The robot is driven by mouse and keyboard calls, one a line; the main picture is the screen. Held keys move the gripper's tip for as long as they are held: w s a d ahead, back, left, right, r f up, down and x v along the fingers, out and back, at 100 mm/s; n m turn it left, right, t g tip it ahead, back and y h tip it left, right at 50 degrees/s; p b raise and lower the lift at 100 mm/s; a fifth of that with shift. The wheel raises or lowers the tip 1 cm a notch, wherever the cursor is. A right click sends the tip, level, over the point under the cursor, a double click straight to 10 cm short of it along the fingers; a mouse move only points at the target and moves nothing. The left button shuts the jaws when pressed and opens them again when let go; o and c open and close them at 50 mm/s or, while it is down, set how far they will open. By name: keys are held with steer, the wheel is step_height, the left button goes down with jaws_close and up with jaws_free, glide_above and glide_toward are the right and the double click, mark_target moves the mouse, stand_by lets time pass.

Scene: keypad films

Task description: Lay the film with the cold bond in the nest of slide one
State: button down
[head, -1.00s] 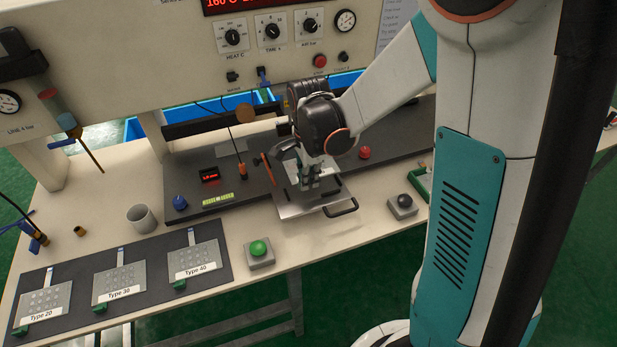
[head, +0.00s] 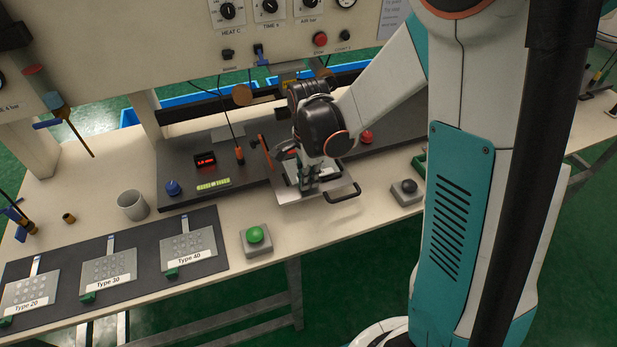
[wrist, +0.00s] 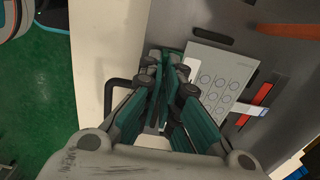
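A pale film (wrist: 215,80) with rows of round keys lies flat over the metal slide plate (head: 290,194) in the wrist view. Its white tail (wrist: 252,111) points right. My gripper (wrist: 165,65) points down at the film's left edge, fingers drawn together. They appear shut on that edge; the grip itself is mostly hidden. In the head view my gripper (head: 312,185) is low over the slide plate, beside its black handle (head: 345,194). My fingers hide part of the film and nest, so I cannot tell whether the film is seated.
Films marked Type 20 (head: 30,290), Type 30 (head: 108,266) and Type 40 (head: 188,243) lie on a dark mat at left. A green button (head: 255,235) and a black button (head: 408,188) flank the slide. A grey cup (head: 132,204) stands behind the mat. An orange strip (wrist: 245,103) is beside the film.

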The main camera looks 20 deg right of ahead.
steer(key=shift+f+b, duration=0.4)
stand_by(0.4)
steer(key=c, duration=1.7)
jaws_free()
step_height(320, 180, up, 12)
steer(key=shift+r, duration=0.1)
